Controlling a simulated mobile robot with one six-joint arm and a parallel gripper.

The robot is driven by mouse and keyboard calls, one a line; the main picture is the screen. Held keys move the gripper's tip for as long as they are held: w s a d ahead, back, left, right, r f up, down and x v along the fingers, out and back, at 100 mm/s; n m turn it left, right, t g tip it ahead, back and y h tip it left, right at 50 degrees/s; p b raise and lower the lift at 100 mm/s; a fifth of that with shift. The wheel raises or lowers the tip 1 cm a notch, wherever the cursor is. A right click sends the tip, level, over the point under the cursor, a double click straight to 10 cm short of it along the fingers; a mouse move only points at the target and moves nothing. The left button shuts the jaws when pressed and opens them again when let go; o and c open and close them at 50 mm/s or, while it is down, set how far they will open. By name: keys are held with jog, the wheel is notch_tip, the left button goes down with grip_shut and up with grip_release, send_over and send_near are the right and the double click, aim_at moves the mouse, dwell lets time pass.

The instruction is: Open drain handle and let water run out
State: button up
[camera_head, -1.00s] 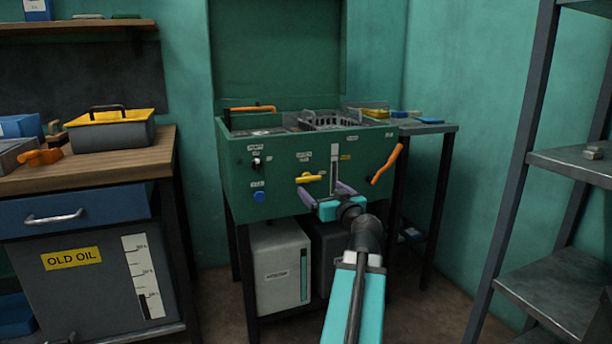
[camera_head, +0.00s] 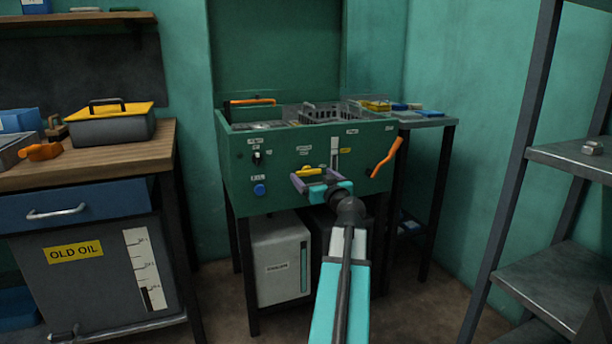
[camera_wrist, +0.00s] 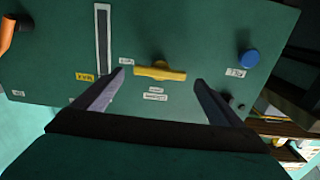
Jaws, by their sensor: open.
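A green wash unit (camera_head: 240,190) stands against the back wall. A yellow handle (camera_head: 309,171) is on its front panel, lying about level. In the wrist view the yellow handle (camera_wrist: 160,71) shows across the gap between my fingertips. An orange lever (camera_head: 387,158) slants up to the right at the panel's right side; part of it shows at the wrist view's upper left (camera_wrist: 7,32). The labels are too small to read, so I cannot tell which handle is the drain. My gripper (camera_head: 314,180) is open and empty, in front of the yellow handle.
A blue knob (camera_head: 259,190) is on the panel's left. A pale container (camera_head: 282,268) stands under the unit. A workbench with an old oil tank (camera_head: 90,285) is at left; metal shelving (camera_head: 560,160) is at right.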

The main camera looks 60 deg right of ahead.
aim_at(309, 172)
jog(key=shift+b+x, duration=0.4)
jog(key=shift+x, duration=2.05)
jog(key=shift+c, duration=0.5)
